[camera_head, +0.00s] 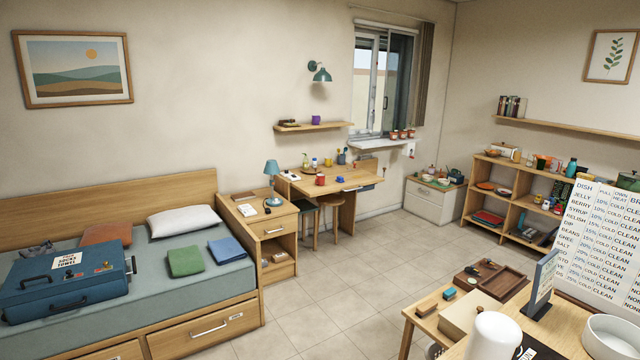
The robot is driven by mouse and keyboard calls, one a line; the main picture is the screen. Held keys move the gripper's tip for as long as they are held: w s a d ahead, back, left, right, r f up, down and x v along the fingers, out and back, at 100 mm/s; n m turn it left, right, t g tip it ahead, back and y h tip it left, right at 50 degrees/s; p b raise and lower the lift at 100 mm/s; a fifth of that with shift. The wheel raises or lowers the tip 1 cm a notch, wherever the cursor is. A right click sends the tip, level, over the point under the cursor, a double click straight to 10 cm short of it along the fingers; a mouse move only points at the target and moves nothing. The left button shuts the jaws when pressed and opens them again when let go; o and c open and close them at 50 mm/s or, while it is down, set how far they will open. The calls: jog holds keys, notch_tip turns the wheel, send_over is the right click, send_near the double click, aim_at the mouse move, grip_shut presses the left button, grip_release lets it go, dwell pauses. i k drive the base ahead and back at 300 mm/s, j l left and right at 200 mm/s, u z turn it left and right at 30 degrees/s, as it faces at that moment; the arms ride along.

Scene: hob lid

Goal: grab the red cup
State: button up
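A small red cup (320,180) stands on the wooden desk (350,182) against the far wall, near the desk's left part. It is far off and small in view, so I cannot make out its handle clearly. Small items stand around it, among them a blue one (340,180) to its right. My gripper does not show in this view, and nothing is seen touching the cup.
Two stools (334,215) stand under the desk. A nightstand (268,235) with a teal lamp (271,174) and a bed (200,275) are on the left. A low table (425,312) and a text board (600,245) fill the lower right. Tiled floor (350,270) between is clear.

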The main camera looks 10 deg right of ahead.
aim_at(320, 179)
jog(key=j+u, duration=0.4)
jog(key=i+j+u, duration=0.1)
jog(key=j+u, duration=0.35)
jog(key=i+j, duration=1)
jog(key=i+l+z, duration=0.15)
jog(key=i+z, duration=0.25)
jog(key=i, duration=0.25)
jog(key=i+z, duration=0.45)
jog(key=i, duration=0.15)
jog(key=i+j+z, duration=0.4)
jog(key=i, duration=0.25)
jog(key=i+l+z, duration=0.2)
jog(key=i+z, duration=0.25)
jog(key=i, duration=0.2)
jog(key=i+z, duration=0.4)
jog(key=i, duration=0.25)
jog(key=i+j+z, duration=0.25)
jog(key=i+z, duration=0.2)
jog(key=i, duration=0.15)
jog(key=i+u, duration=0.1)
jog(key=i, duration=0.55)
jog(key=i+l, duration=0.15)
jog(key=i, duration=0.45)
jog(key=i+j+u, duration=0.2)
jog(key=i+u, duration=0.75)
jog(key=i, duration=0.2)
jog(key=i+l+u, duration=0.25)
jog(key=i+u, duration=0.25)
jog(key=i, duration=0.1)
